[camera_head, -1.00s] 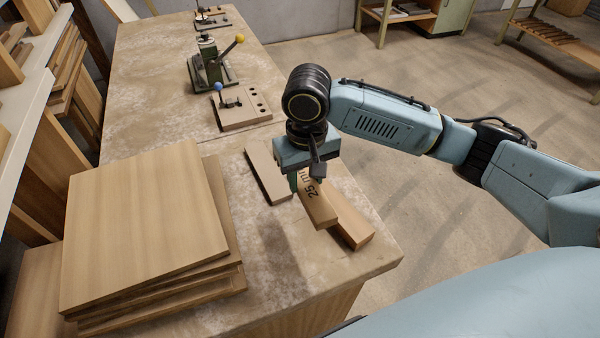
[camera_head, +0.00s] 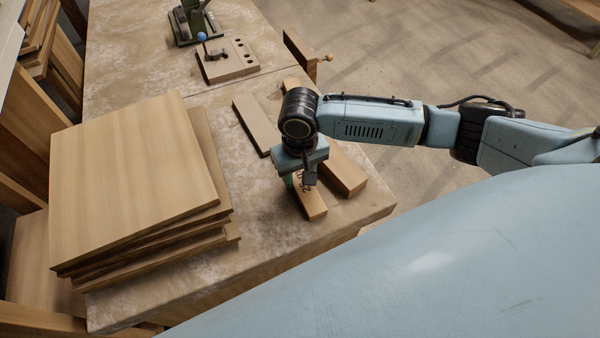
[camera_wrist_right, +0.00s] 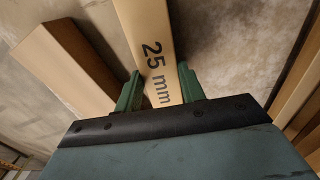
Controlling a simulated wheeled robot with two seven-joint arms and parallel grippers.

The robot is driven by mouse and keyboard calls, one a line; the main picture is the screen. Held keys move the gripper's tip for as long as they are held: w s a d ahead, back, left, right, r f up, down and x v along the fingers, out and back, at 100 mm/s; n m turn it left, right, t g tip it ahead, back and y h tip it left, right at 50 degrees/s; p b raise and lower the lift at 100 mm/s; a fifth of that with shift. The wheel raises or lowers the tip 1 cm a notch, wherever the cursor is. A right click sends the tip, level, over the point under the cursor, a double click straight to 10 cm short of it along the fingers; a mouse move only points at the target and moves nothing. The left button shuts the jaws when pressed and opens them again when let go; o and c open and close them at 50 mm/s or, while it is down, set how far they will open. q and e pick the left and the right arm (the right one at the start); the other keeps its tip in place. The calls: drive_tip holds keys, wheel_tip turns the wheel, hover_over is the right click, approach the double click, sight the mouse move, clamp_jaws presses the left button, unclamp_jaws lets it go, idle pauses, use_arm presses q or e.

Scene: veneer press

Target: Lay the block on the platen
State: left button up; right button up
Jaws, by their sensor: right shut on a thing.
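The block marked "25 mm" (camera_head: 313,206) is a long light-wood piece; its printed face shows in the wrist view (camera_wrist_right: 150,45). My right gripper (camera_head: 299,183) is shut on it, with green fingers on both sides of the block in the wrist view (camera_wrist_right: 160,90). The block is over the front part of the bench; I cannot tell whether it touches the top. A green press-like device (camera_head: 193,22) stands at the far end, cut off by the top edge. I cannot make out a platen for certain. My left gripper is not in view.
A stack of wooden boards (camera_head: 140,175) fills the bench's left front. Two other wood blocks lie beside the held one, one to the left (camera_head: 257,122) and one to the right (camera_head: 344,172). A holed wooden fixture (camera_head: 228,62) lies farther back. The bench front (camera_head: 250,265) is bare.

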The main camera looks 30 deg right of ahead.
drive_tip(key=shift+f, duration=0.1)
drive_tip(key=o, duration=1.1)
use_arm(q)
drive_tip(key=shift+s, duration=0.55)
use_arm(e)
drive_tip(key=shift+o, duration=0.2)
